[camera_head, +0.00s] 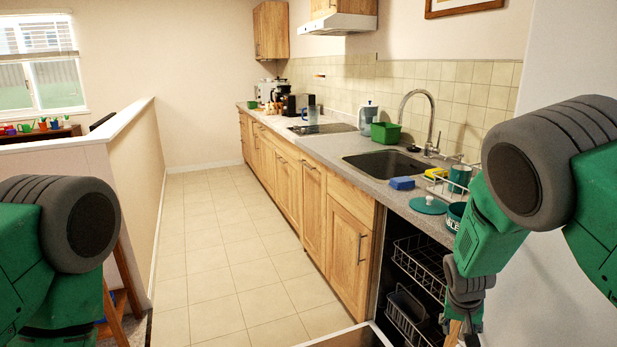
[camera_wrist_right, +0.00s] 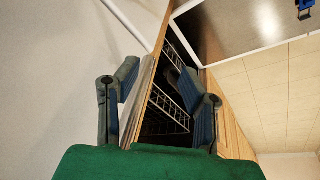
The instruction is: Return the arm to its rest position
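My right arm (camera_head: 490,230) hangs down at the right of the head view, beside the counter's near end. Its wrist reaches the bottom edge, where the gripper is small and mostly cut off. In the right wrist view, my right gripper (camera_wrist_right: 158,78) has its two dark fingers spread wide with nothing held between them. A wooden panel edge and dark racks show behind the gap; I cannot tell how close they are. My left arm (camera_head: 60,235) shows at the lower left of the head view; its gripper is out of frame.
An open dishwasher with wire racks (camera_head: 420,265) stands by my right arm. A pot (camera_head: 455,215), a teal lid (camera_head: 430,205) and a blue sponge (camera_head: 402,183) lie on the counter near the sink (camera_head: 385,165). The tiled floor (camera_head: 225,260) ahead is clear. A half wall (camera_head: 130,175) runs at left.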

